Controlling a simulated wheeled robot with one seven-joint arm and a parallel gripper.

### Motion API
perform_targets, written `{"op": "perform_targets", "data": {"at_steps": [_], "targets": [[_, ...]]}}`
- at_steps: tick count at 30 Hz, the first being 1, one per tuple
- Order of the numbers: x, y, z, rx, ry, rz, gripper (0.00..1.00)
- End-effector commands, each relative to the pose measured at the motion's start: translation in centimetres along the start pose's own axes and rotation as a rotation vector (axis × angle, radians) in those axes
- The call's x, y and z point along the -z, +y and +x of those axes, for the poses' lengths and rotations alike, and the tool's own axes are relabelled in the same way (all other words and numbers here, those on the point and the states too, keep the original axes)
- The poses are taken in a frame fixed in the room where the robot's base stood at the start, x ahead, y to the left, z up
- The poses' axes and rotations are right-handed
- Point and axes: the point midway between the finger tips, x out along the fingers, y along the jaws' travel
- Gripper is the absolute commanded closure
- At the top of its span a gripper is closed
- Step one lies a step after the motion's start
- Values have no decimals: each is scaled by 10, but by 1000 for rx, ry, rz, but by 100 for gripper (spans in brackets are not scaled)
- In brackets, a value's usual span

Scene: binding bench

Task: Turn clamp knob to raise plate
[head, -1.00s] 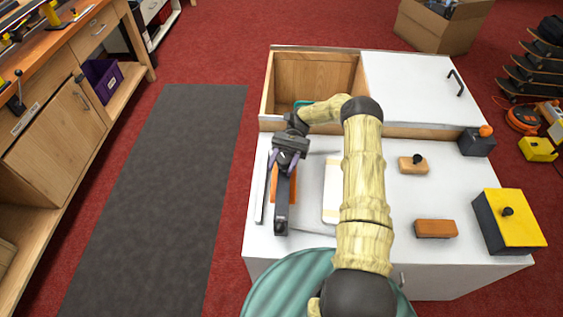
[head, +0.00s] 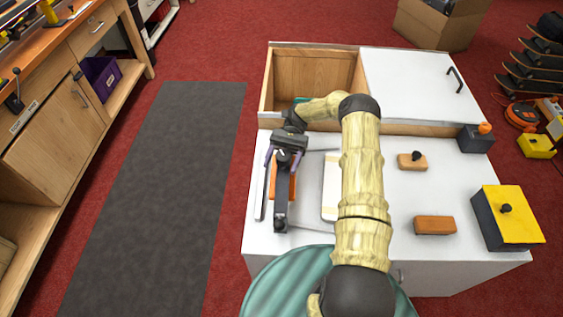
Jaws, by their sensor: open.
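A dark clamp bar (head: 281,205) lies lengthwise on the left part of the white bench top. It crosses over a brown-orange block (head: 292,186) and lies beside a light grey plate (head: 312,190). My gripper (head: 283,160) is over the far end of the clamp bar. Its purple fingers are spread, one on each side of the bar's far end. I cannot make out the clamp knob under the gripper, nor whether the fingers touch anything.
A white pad (head: 330,187) lies near my arm. To the right are a wooden block with a black knob (head: 412,162), a brown block (head: 434,225), a yellow-topped box (head: 510,212) and a dark box with an orange knob (head: 475,139). An open compartment (head: 312,72) is behind.

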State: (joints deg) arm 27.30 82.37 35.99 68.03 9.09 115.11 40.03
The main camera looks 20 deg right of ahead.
Motion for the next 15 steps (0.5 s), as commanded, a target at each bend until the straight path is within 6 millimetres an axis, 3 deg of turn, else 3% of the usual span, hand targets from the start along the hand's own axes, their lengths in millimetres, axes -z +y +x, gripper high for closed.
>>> {"op": "perform_targets", "data": {"at_steps": [15], "targets": [[-85,0,0,0,0,-2,36]]}}
